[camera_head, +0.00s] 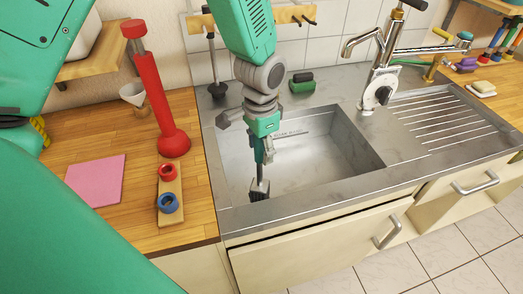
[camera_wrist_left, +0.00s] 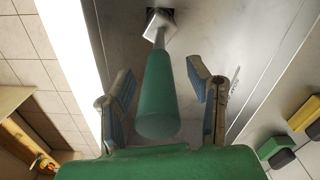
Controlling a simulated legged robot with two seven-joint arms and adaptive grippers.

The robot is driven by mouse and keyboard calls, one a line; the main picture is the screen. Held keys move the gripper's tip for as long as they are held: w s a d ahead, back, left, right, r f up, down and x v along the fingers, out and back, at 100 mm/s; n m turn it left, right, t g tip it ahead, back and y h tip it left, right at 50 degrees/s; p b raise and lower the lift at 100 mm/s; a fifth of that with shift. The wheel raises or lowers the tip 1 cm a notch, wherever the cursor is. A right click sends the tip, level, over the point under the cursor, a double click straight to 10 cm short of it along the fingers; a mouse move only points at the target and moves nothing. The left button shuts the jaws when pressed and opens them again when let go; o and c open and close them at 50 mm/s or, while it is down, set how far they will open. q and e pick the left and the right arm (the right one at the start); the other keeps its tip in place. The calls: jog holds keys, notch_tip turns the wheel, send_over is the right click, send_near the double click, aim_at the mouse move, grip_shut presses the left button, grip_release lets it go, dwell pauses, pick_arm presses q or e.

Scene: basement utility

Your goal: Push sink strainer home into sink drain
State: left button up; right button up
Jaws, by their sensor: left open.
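The sink strainer has a green tapered handle (camera_wrist_left: 160,95), a thin metal rod and a square metal foot (camera_wrist_left: 158,24). Its foot also shows low in the sink basin in the head view (camera_head: 260,186). The sink drain (camera_wrist_left: 160,12) is a dark square opening, partly covered by the foot; I cannot tell how deep the foot sits. My left gripper (camera_head: 262,143) points down into the basin above the strainer. In the left wrist view its fingers (camera_wrist_left: 160,78) stand apart, one on each side of the handle, with gaps visible. My right gripper is not in view.
The steel sink (camera_head: 345,183) has a chrome tap (camera_head: 380,75) at the back and a ribbed drainboard (camera_head: 445,122) at right. A green and black sponge (camera_head: 302,83) lies behind the basin. Left on the wooden counter are a red plunger-like tool (camera_head: 166,105) and a pink cloth (camera_head: 97,180).

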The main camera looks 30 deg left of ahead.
pick_arm(q)
notch_tip(320, 180, up, 10)
jog(key=shift+f, duration=0.1)
jog(key=shift+r, duration=0.5)
notch_tip(320, 180, up, 10)
jog(key=p, duration=0.9)
jog(key=shift+w, duration=0.15)
jog(key=shift+f, duration=0.1)
